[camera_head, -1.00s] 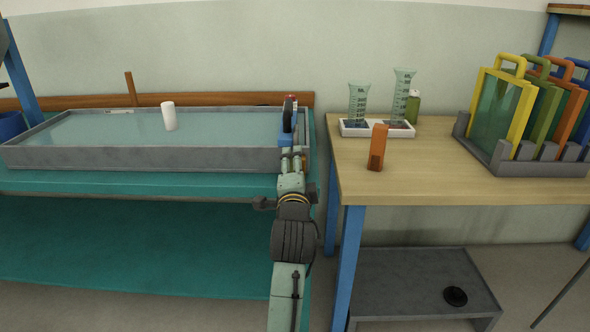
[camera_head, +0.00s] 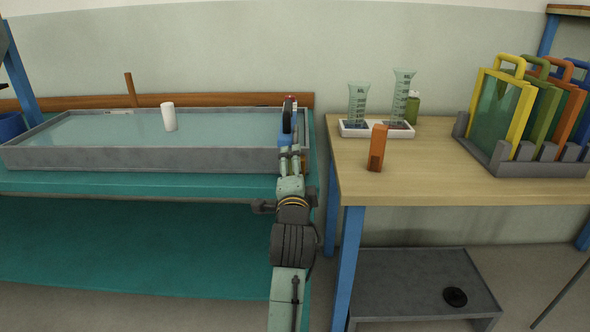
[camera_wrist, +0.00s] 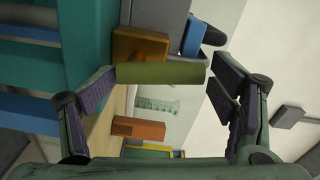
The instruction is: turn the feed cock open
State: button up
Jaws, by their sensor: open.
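The feed cock shows in the wrist view as a brass-coloured block (camera_wrist: 138,44) with an olive-green bar-like handle (camera_wrist: 160,73). The handle lies crosswise in front of my gripper (camera_wrist: 162,82) and spans most of the gap between the fingertips. My gripper is open, one finger near each end of the handle. I cannot tell whether either fingertip touches it. In the head view my gripper (camera_head: 290,160) is at the right end of the grey tank and hides most of the cock.
A blue fitting with a dark wheel (camera_head: 287,122) stands just beyond my gripper. The water tank (camera_head: 150,158) extends left, with a white cylinder (camera_head: 169,117) in it. On the wooden table (camera_head: 440,180) at right stand an orange block (camera_head: 377,148), measuring glasses and framed panels.

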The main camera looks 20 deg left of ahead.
jog(key=v, duration=0.7)
jog(key=shift+s+r, duration=0.1)
jog(key=shift+c, duration=0.6)
